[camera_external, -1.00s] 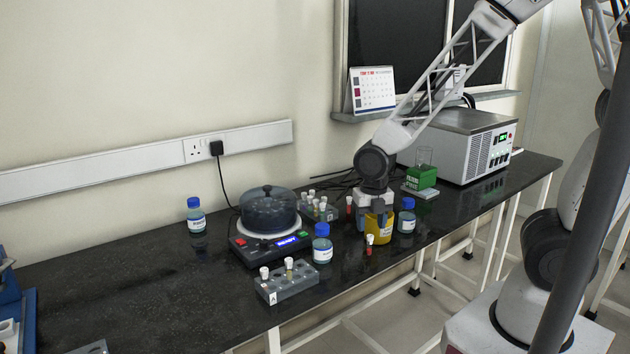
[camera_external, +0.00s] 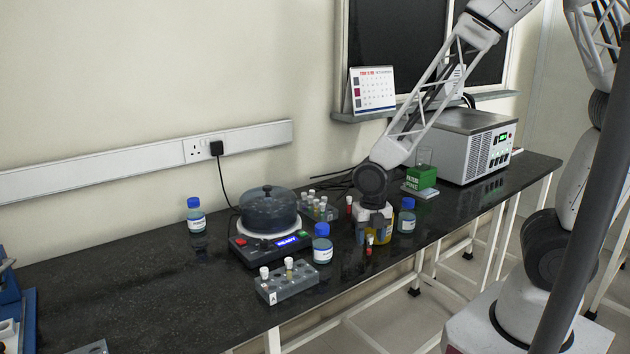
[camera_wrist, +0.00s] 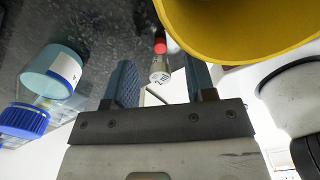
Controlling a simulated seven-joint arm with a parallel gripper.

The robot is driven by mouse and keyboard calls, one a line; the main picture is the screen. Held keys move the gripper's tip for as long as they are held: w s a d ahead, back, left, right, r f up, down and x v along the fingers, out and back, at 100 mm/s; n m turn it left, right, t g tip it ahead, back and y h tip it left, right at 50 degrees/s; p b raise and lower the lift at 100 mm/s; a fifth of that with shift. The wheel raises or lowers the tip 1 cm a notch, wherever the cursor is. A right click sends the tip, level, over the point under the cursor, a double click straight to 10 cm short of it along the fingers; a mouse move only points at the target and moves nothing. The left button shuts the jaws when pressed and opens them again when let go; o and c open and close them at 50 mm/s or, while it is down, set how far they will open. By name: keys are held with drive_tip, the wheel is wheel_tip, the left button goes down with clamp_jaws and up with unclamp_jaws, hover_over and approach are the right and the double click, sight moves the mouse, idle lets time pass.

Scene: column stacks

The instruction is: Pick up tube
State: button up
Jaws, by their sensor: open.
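A small tube with a red cap (camera_external: 368,246) stands at the bench's front edge. In the wrist view the tube, with a clear labelled body (camera_wrist: 160,68), shows between my two blue fingers. My gripper (camera_wrist: 162,75) is open with nothing clamped. A second red-capped tube (camera_external: 349,206) stands farther back. I cannot tell whether the fingers are down at the tube's height.
A blue-capped bottle (camera_external: 322,244) is to the left and another (camera_external: 407,216) to the right. A tube rack (camera_external: 287,287), a second rack (camera_external: 318,211) and a centrifuge (camera_external: 268,218) stand left.

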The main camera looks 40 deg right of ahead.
sight(370, 240)
drive_tip(key=shift+f, duration=1.8)
clamp_jaws()
